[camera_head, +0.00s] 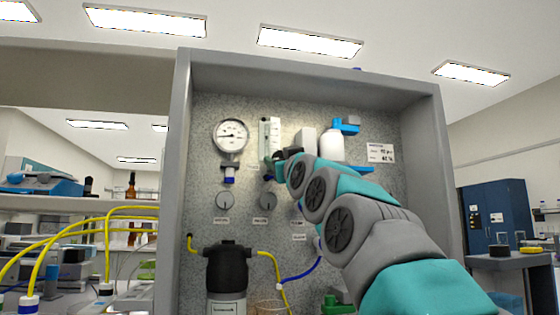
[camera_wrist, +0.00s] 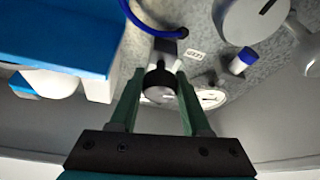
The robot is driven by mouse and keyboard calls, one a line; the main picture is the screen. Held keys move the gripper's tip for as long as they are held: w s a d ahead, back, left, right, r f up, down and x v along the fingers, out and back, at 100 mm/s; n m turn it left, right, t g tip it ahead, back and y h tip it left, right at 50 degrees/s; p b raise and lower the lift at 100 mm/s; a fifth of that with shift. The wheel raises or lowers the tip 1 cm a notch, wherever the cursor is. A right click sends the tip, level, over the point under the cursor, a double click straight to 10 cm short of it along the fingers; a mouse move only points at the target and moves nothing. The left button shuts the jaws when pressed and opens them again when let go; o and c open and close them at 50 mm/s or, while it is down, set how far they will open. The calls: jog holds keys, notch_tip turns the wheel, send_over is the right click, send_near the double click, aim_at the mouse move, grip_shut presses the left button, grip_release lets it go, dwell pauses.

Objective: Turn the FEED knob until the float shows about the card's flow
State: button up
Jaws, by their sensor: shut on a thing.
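My gripper (camera_wrist: 160,76) has its two green fingers on either side of a dark round knob (camera_wrist: 160,88) and is shut on it. The knob sits on the speckled panel, by a small label (camera_wrist: 194,54) that I cannot read surely; it appears to be the FEED knob. In the head view my gripper (camera_head: 281,160) is at the foot of the clear flow tube (camera_head: 269,133) and hides the knob. The float's height is too small to tell. The card (camera_head: 381,152) is on the panel's right side; its figures are not clearly readable.
A round pressure gauge (camera_head: 231,134) is left of the tube. A white bottle (camera_head: 332,147) on a blue holder is to the right. A black-capped housing (camera_head: 227,265) and yellow hoses (camera_head: 270,265) are low in front.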

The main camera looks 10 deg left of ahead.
jog(key=shift+m, duration=0.3)
grip_shut()
jog(key=shift+d+m+t+h, duration=0.1)
jog(key=shift+m+t+h, duration=0.4)
jog(key=shift+m+h, duration=0.7)
jog(key=shift+m+t+h, duration=0.2)
jog(key=shift+m+h, duration=0.3)
jog(key=shift+m, duration=0.95)
jog(key=shift+m+t+h, duration=0.2)
jog(key=shift+m+h, duration=0.3)
jog(key=shift+m, duration=0.95)
jog(key=o, duration=1.2)
grip_release()
jog(key=shift+c, duration=0.2)
jog(key=shift+s, duration=0.15)
